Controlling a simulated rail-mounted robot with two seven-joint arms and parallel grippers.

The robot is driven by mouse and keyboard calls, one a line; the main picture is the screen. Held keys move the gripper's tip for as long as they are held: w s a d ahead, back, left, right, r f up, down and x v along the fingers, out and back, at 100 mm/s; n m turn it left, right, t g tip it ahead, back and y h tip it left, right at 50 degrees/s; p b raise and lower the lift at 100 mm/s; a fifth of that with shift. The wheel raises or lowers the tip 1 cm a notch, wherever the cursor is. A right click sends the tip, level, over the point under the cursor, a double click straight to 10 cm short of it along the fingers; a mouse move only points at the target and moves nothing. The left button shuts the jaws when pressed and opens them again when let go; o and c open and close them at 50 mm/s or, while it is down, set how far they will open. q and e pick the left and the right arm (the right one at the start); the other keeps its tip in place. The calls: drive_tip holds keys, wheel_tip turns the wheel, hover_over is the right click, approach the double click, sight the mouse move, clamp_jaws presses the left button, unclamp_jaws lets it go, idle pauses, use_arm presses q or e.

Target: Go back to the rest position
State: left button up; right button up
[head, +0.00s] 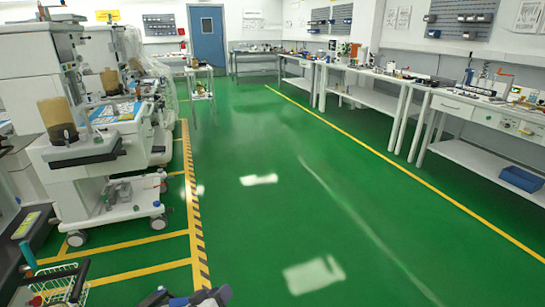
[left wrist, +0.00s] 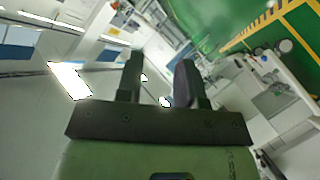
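My left gripper (left wrist: 158,78) shows clearly in the left wrist view. Its two dark fingers stand apart with a gap between them, and nothing is held there. Behind the fingers are blurred white cart surfaces and a strip of green floor. In the head view, a dark and bluish part at the bottom edge looks like part of my own arm or gripper, cut off by the frame. My right gripper does not show clearly in either view.
White anaesthesia carts (head: 75,165) stand at the left, behind a striped floor line (head: 191,205). Workbenches (head: 470,110) line the right wall. A blue bin (head: 520,179) sits on a lower shelf. The green floor (head: 290,190) between is clear.

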use_arm(q)
drive_tip(key=s+a+r+m+g+y+p, duration=0.2)
drive_tip(key=s+a+r+g+p, duration=0.15)
drive_tip(key=s+p, duration=0.7)
drive_tip(key=s+a+r+m+g+y+p, duration=0.1)
drive_tip(key=s+a+r+g+y+p, duration=0.3)
drive_tip(key=s, duration=1.2)
drive_tip(key=s+r+m+g+h+p, duration=0.1)
drive_tip(key=s+r+m+g+p, duration=0.1)
drive_tip(key=s+r+p, duration=0.9)
drive_tip(key=w+r+p+v, duration=0.1)
drive_tip(key=w+p+v, duration=0.2)
drive_tip(key=p+v, duration=1.2)
drive_tip(key=w+d+r+p+v, duration=0.1)
drive_tip(key=w+p+v, duration=0.2)
drive_tip(key=p+v, duration=1.3)
drive_tip(key=p, duration=0.4)
drive_tip(key=shift+d+r+p, duration=0.2)
drive_tip(key=shift+d+p, duration=0.1)
drive_tip(key=shift+p, duration=0.05)
